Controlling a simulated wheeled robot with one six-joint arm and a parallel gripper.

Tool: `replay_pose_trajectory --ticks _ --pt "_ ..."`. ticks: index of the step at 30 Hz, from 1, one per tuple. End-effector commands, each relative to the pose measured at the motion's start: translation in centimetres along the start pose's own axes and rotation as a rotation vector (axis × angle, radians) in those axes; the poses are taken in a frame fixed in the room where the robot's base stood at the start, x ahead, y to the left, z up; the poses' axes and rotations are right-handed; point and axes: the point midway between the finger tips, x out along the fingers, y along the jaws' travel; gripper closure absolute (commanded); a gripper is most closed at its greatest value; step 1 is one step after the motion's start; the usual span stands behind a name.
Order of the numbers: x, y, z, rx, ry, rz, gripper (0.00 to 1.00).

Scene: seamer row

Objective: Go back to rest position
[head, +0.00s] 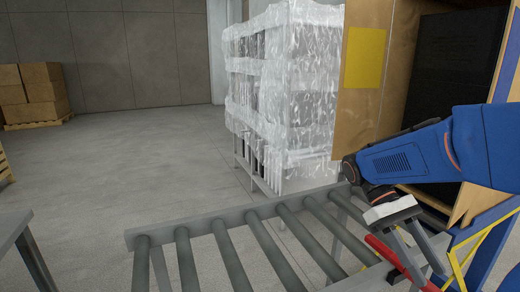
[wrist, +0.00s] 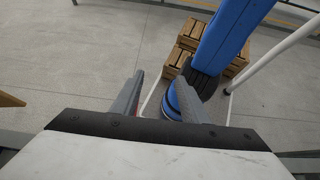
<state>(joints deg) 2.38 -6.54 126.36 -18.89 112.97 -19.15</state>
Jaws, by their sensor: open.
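My gripper (head: 426,268) is at the right of the head view, on the end of my blue arm. Its two grey fingers point down, close to the right end of the roller conveyor (head: 185,225). In the wrist view my gripper (wrist: 155,88) has its fingers spread apart, with nothing between them. The gripper is open and empty.
A red bar (head: 390,258) lies close beside the fingers; contact cannot be told. A plastic-wrapped rack (head: 290,85) and a brown cabinet (head: 362,60) stand behind the conveyor. Wooden crates (wrist: 192,34) stand on the floor. Open floor (head: 120,160) lies at left.

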Motion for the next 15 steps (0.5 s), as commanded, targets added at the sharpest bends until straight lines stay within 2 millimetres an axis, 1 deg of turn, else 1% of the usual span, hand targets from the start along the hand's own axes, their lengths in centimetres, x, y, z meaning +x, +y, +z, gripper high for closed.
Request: replay_pose_trajectory --ticks 8,15 --pt "1.3 -0.8 -0.5 0.024 0.112 0.011 0.59" --pt "2.7 -1.9 -1.5 0.059 0.274 0.020 0.59"
